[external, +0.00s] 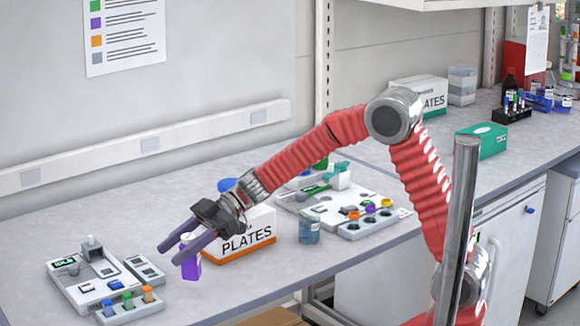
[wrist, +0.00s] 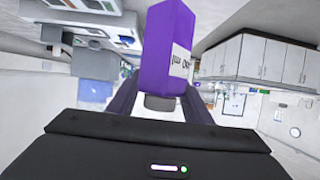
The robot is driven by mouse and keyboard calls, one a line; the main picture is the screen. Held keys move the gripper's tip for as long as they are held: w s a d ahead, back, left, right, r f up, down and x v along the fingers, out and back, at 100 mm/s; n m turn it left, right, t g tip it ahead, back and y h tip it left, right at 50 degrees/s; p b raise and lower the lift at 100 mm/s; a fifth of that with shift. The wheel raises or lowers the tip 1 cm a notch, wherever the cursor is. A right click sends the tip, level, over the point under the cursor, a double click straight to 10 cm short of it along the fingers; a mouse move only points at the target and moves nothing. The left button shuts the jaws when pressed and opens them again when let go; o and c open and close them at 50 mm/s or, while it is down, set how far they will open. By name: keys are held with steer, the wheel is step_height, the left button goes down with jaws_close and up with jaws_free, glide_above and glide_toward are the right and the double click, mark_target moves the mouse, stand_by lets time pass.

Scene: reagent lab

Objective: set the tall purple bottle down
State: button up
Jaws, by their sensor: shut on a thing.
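The tall purple bottle (external: 189,265) is between the fingers of my gripper (external: 172,252), which is shut on it, at the left part of the bench. The bottle looks upright in the external view, with its upper part partly hidden by the fingers. I cannot tell whether its base touches the bench top. In the wrist view the purple bottle (wrist: 168,42) fills the upper middle, with a white label on its right side and a grey cap towards my gripper (wrist: 165,88).
A PLATES box (external: 245,238) stands just right of the bottle. A white device (external: 85,280) and a rack with coloured caps (external: 130,308) lie to the left. A blue jar (external: 309,230) and a white tray station (external: 335,195) are further right. Bare bench (external: 225,290) lies in front.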

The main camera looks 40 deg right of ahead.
steer(key=shift+f, duration=0.45)
steer(key=shift+f, duration=1.85)
steer(key=shift+f, duration=0.1)
steer(key=o, duration=1.3)
steer(key=shift+o, duration=0.2)
steer(key=v, duration=1.2)
